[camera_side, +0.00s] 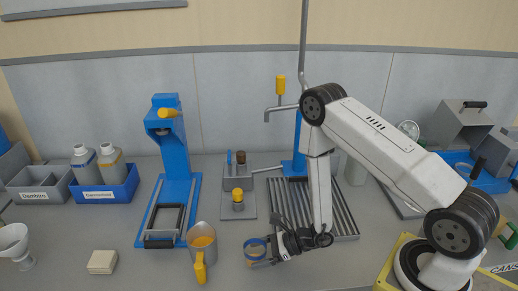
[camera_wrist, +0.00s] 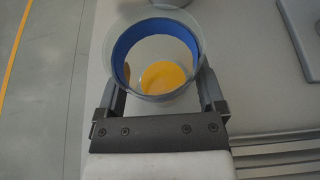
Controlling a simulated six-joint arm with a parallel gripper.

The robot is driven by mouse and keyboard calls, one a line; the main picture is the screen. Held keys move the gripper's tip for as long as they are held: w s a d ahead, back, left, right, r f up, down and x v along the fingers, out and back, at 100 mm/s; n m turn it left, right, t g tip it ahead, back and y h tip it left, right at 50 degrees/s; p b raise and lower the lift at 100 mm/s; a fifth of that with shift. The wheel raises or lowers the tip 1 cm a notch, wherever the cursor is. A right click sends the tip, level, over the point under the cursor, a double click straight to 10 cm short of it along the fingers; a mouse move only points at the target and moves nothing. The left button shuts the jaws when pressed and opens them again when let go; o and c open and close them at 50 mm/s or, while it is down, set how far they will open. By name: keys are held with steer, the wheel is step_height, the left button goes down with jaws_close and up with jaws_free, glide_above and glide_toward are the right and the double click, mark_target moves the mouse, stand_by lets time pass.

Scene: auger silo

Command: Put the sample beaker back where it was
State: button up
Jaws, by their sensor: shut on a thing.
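The sample beaker (camera_side: 255,249) is a small clear cup with a blue band and yellow material in the bottom. It is near the front middle of the bench in the side view, and it also fills the upper middle of the wrist view (camera_wrist: 157,50). My gripper (camera_wrist: 160,88) is shut on the beaker, with one finger on each side of it. In the side view my gripper (camera_side: 268,251) comes to the beaker from the right. The beaker looks about upright. I cannot tell whether its base touches the bench.
Behind are a blue stand (camera_side: 170,145), a plate with a yellow-topped weight (camera_side: 238,200) and a slatted grate (camera_side: 340,215). A beige block (camera_side: 102,262) lies at the front left. The bench edge is close in the wrist view.

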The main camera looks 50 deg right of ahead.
steer(key=shift+f, duration=0.15)
steer(key=o, duration=1.3)
steer(key=shift+v, duration=6.05)
steer(key=shift+a, duration=0.1)
steer(key=shift+r, duration=0.2)
